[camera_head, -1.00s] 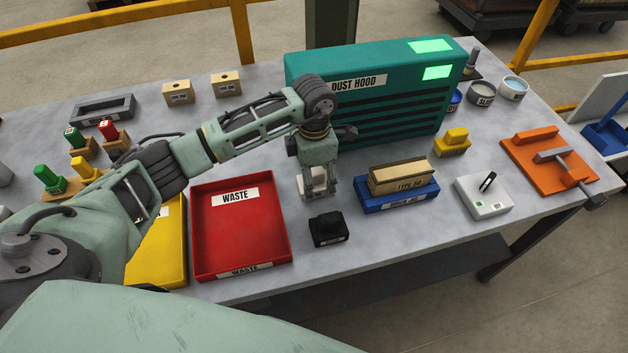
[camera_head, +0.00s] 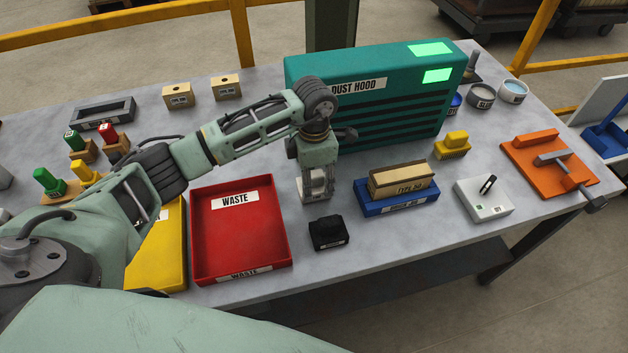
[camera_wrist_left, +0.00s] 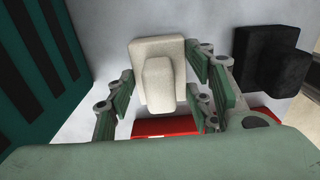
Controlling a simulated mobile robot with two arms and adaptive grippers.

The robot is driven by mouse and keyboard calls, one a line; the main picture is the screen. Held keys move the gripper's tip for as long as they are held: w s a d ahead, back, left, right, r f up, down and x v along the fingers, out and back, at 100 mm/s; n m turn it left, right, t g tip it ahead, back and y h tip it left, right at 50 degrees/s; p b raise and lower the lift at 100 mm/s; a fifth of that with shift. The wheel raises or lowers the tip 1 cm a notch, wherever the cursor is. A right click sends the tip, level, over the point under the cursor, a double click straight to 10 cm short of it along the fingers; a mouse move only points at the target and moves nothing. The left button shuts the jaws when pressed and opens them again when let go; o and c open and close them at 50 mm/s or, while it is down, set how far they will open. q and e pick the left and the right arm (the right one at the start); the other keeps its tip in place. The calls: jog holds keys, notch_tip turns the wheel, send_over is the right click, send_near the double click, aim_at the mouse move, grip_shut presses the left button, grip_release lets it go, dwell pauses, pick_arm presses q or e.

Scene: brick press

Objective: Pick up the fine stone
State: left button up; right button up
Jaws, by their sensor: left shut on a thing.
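The fine stone looks to be the white block with a raised grip on top. In the head view the white stone (camera_head: 309,198) stands on the table right of the red waste tray, largely hidden by my fingers. My left gripper (camera_head: 317,182) points straight down over it and is shut on its grip. In the left wrist view the white stone (camera_wrist_left: 145,53) sits between the finger pads of the left gripper (camera_wrist_left: 163,92). Whether its base touches the table is hard to tell. My right gripper is not in view.
A black stone-like block (camera_head: 328,233) stands close in front. The red waste tray (camera_head: 283,225) is left, the teal dust hood (camera_head: 300,66) behind. A blue holder (camera_head: 372,208) with a tan brick (camera_head: 385,190) is right. A white gauge block (camera_head: 470,200) and orange vise (camera_head: 522,158) lie farther right.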

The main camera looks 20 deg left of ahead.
aim_at(318, 175)
pick_arm(q)
jog(key=r+b, duration=0.1)
jog(key=r, duration=0.1)
jog(key=d+r+b, duration=0.1)
jog(key=r, duration=0.1)
jog(key=shift+r, duration=0.1)
jog(key=s+d+r+b, duration=0.2)
jog(key=d+r, duration=0.4)
jog(key=d, duration=0.4)
jog(key=shift+d+r+b, duration=0.25)
jog(key=shift+r+b, duration=0.1)
jog(key=shift+b, duration=0.3)
jog(key=o, duration=0.8)
jog(key=c, duration=0.4)
jog(key=shift+a, duration=0.1)
jog(key=shift+c, duration=0.2)
